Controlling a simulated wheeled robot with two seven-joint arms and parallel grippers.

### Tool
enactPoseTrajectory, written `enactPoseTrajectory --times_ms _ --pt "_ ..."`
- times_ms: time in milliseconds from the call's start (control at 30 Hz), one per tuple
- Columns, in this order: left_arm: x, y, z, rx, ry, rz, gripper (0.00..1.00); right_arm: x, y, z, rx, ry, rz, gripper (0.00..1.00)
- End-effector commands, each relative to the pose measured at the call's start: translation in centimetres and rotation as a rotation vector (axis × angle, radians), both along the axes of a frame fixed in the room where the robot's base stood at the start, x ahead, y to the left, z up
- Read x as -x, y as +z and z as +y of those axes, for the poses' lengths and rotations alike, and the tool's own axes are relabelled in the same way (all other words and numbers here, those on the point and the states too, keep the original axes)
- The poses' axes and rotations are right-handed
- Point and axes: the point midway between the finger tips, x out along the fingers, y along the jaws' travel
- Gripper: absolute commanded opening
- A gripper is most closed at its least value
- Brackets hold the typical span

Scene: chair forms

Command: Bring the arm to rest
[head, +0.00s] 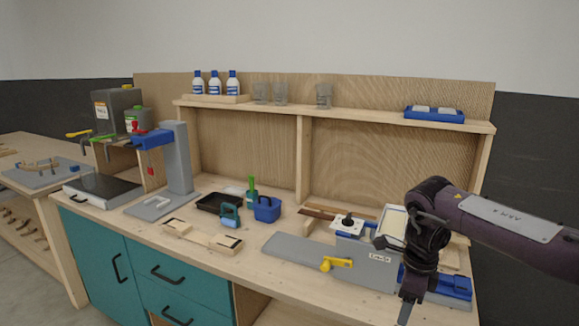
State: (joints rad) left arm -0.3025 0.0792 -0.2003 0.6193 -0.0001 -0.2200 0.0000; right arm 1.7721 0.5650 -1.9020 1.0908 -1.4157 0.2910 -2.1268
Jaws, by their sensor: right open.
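My right arm comes in from the right edge of the head view, dark purple with a light label. My right gripper (407,308) points down at the front right of the workbench (140,228), in front of a blue-based fixture. Its fingers are small and partly cut by the lower edge of the view; nothing shows held in it. My left arm and gripper are not in view.
A grey machine with a yellow knob (336,263) lies left of my gripper. Farther left are a blue basket (267,209), a black tray (215,203) and a grey press column (178,158). A shelf (350,115) with bottles, cups and a blue tray runs behind.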

Motion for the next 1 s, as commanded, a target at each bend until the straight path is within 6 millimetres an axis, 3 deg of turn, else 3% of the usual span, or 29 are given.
enactPoseTrajectory --times_ms 267,567,700,800,900,1000 --pt "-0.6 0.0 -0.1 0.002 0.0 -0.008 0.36 -0.9 -4.4 4.8 -0.113 -0.109 -0.005 0.61" --pt "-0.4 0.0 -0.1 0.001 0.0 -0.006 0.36 -1.1 -12.0 13.4 -0.353 -0.404 0.037 0.61" --pt "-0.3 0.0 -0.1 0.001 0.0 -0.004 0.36 -0.5 -17.5 18.9 -0.538 -0.718 0.125 0.61" --pt "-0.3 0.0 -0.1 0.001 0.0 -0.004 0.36 0.2 -21.4 21.6 -0.656 -1.0 0.216 0.61" --pt "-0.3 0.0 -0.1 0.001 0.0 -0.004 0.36 1.4 -25.6 22.8 -0.743 -1.302 0.316 0.61" --pt "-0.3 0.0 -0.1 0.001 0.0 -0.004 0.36 3.3 -30.4 22.8 -0.799 -1.64 0.424 0.61"
